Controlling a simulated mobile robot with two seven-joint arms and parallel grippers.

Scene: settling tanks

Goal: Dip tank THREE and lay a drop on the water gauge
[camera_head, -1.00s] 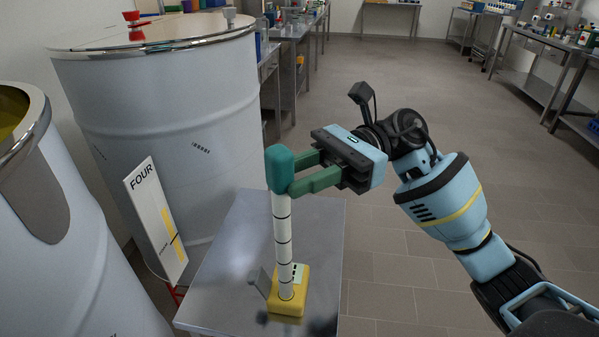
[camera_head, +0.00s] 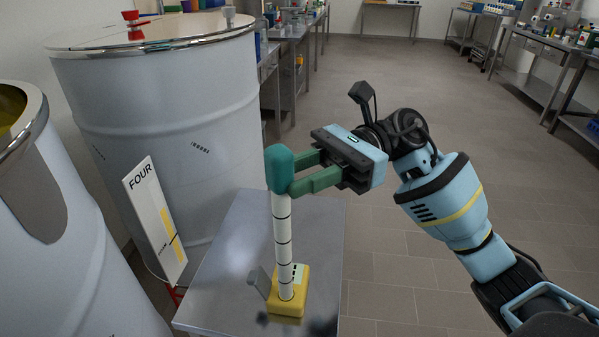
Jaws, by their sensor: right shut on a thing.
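My right gripper (camera_head: 298,178) is shut on the teal handle (camera_head: 281,168) of a dipstick, a white rod with black rings (camera_head: 283,240). The rod hangs upright, and its lower end overlaps a yellow block (camera_head: 287,303) on the metal table. I cannot tell whether it touches the block or stands in it. The block has a pale marked panel (camera_head: 300,273) and a grey flap (camera_head: 260,281) at its left; it may be the water gauge. A sign reading FOUR (camera_head: 154,218) stands by the big tank (camera_head: 170,110). No THREE label shows. My left gripper is out of view.
An open tank (camera_head: 75,235) with yellowish liquid (camera_head: 10,108) cuts in at the left. The big tank's lid carries a red valve (camera_head: 133,25). The metal table (camera_head: 235,260) has bare room left of the block. Open floor (camera_head: 440,110) lies to the right; benches stand far back.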

